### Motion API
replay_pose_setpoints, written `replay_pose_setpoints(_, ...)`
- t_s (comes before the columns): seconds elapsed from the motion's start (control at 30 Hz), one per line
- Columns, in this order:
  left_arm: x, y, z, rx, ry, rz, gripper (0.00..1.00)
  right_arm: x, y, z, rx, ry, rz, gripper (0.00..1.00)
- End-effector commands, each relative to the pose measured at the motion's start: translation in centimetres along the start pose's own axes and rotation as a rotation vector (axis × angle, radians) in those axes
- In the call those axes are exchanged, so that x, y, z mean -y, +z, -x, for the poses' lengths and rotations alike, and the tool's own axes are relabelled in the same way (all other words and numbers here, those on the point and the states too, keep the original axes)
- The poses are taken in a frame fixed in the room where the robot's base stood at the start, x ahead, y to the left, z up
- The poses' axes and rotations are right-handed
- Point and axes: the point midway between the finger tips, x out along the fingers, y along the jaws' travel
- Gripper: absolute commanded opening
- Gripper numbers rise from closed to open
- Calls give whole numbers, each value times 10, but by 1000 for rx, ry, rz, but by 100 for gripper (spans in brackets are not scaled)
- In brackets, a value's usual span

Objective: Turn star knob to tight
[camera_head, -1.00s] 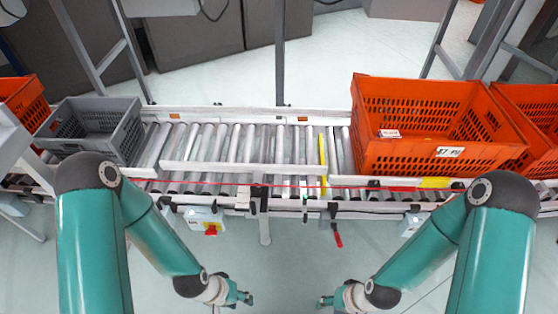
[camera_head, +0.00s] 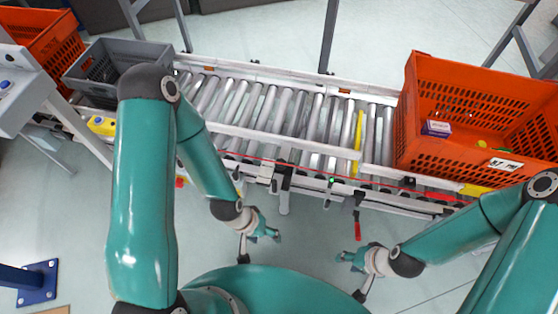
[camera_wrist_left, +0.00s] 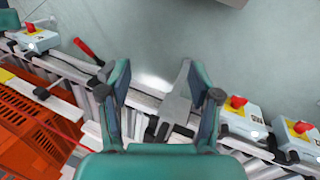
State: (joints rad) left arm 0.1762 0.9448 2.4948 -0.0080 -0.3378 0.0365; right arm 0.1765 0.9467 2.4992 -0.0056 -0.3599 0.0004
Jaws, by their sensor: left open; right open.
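No part can be clearly picked out as the star knob. Small dark fittings, one a black clamp part (camera_head: 282,170), sit along the conveyor's near rail. My left gripper (camera_head: 268,232) is in front of that rail, empty. In the left wrist view my left gripper (camera_wrist_left: 157,105) has its two fingers wide apart. A grey bracket (camera_wrist_left: 176,103) shows between them; I cannot tell whether it is touched. My right gripper (camera_head: 347,257) is open and empty, in front of the rail below a red lever handle (camera_head: 357,228), which also shows in the left wrist view (camera_wrist_left: 88,50).
The roller conveyor (camera_head: 270,105) runs across behind both grippers. A large orange tote (camera_head: 440,145) with small items stands on its right, a grey tote (camera_head: 105,65) on its left. Boxes with red buttons (camera_wrist_left: 238,102) line the rail. The floor in front is clear.

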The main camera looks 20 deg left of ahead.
Motion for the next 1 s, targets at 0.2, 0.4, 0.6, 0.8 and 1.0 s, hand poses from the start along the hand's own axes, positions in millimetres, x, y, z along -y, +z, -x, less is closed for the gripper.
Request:
replay_pose_setpoints(0.2,-6,8,-5,134,-22,278,68,-1,0,-2,0,0,0,45)
replay_pose_setpoints(0.4,0,-45,-6,261,-173,721,68,-9,0,-25,-1,0,0,45)
replay_pose_setpoints(0.6,5,-158,31,127,-382,1094,68,-27,-1,-74,0,0,0,45)
replay_pose_setpoints(0.8,-24,-245,94,-136,-376,1283,68,-50,-1,-137,0,0,0,45)
replay_pose_setpoints(1.0,-56,-265,119,-238,-295,1275,68,-60,-1,-166,0,0,0,45)
